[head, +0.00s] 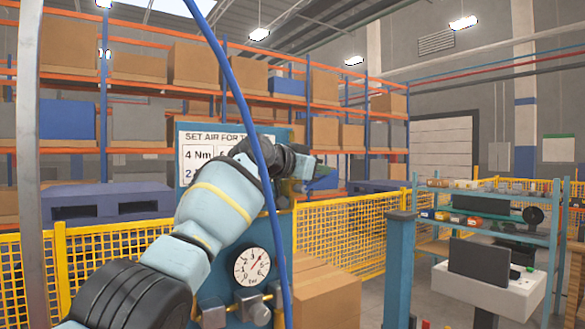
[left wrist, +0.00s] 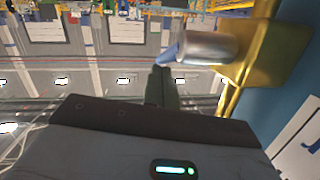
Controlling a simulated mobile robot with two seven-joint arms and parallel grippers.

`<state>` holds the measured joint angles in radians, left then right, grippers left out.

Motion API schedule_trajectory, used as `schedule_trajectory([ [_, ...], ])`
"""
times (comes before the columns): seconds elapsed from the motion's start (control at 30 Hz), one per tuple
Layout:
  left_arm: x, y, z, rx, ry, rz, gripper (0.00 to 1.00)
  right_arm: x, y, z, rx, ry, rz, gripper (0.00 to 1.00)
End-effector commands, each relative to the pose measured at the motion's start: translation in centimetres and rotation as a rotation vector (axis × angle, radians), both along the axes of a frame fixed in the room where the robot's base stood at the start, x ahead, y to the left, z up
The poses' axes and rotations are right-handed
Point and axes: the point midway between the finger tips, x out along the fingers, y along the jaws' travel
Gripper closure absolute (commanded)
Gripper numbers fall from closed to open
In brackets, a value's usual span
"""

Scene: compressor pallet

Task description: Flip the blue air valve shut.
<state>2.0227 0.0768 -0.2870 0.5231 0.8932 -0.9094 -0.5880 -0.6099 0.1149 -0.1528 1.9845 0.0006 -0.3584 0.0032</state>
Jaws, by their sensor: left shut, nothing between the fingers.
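The blue air valve shows in the left wrist view as a brass body (left wrist: 272,55) with a silver cylinder (left wrist: 208,48) and a small blue handle part (left wrist: 168,57) at its end. In the head view a blue handle (head: 322,183) shows just below my left gripper (head: 325,170), with most of the valve behind my wrist. My left gripper is shut and empty. In the left wrist view its dark fingertips (left wrist: 160,76) are right beside the blue part; I cannot tell whether they touch. My right gripper is not in view.
A blue panel with a white sign (head: 197,160) stands behind my left arm, with a pressure gauge (head: 252,266) below. A blue hose (head: 240,105) crosses in front of the arm. Cardboard boxes (head: 325,295), a yellow fence (head: 345,238) and a blue post (head: 398,265) stand to the right.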

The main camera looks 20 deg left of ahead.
Motion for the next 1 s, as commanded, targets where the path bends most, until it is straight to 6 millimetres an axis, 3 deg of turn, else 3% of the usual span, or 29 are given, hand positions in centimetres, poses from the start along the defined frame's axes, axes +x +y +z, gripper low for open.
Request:
schedule_trajectory([
  [1.0, 0.8, -0.6, -1.2, 0.008, 0.01, 0.001, 1.0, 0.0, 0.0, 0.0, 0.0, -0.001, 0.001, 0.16],
])
